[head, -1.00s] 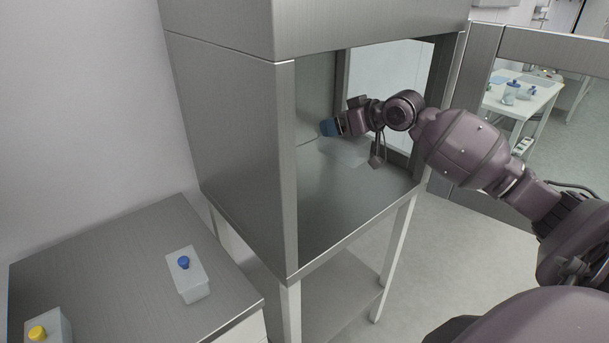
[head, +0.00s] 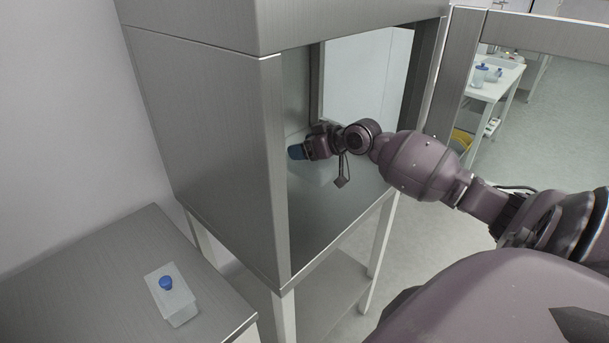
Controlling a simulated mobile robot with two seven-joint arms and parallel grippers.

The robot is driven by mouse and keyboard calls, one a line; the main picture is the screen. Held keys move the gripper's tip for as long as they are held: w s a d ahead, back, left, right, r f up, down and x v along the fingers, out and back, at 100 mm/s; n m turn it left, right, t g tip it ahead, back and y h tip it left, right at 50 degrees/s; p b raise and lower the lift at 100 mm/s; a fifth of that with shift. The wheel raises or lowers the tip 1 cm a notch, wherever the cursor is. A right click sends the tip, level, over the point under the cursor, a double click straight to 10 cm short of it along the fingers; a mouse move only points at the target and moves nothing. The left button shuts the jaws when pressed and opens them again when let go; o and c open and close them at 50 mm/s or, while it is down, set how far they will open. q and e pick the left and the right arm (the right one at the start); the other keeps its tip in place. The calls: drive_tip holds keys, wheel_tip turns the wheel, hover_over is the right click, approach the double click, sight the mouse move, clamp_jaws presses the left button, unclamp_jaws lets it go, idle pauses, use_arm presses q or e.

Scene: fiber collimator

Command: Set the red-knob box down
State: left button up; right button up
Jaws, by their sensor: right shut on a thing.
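My right gripper (head: 297,152), with blue fingertips, is inside the metal cabinet (head: 205,130), reaching in through its open front. It is shut. A faint pale shape (head: 313,173) shows just below it, close to the cabinet floor; I take it for the red-knob box, but no red knob can be seen. Whether it touches the floor cannot be told. My left gripper is not in view.
A white box with a blue knob (head: 172,300) stands on the low metal-topped bench (head: 90,275) at the lower left. The cabinet's front post (head: 275,170) stands close left of the gripper. A white table (head: 497,82) is at the far right.

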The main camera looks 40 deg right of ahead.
sight(333, 171)
wheel_tip(333, 171, down, 5)
drive_tip(key=shift+r, duration=0.1)
wheel_tip(333, 171, down, 4)
drive_tip(key=shift+f+b, duration=0.1)
drive_tip(key=shift+b, duration=0.3)
drive_tip(key=o, duration=1.6)
drive_tip(key=shift+o, duration=0.2)
drive_tip(key=v, duration=1.1)
drive_tip(key=shift+s+r, duration=0.3)
drive_tip(key=shift+s, duration=0.05)
drive_tip(key=shift+d+r, duration=0.1)
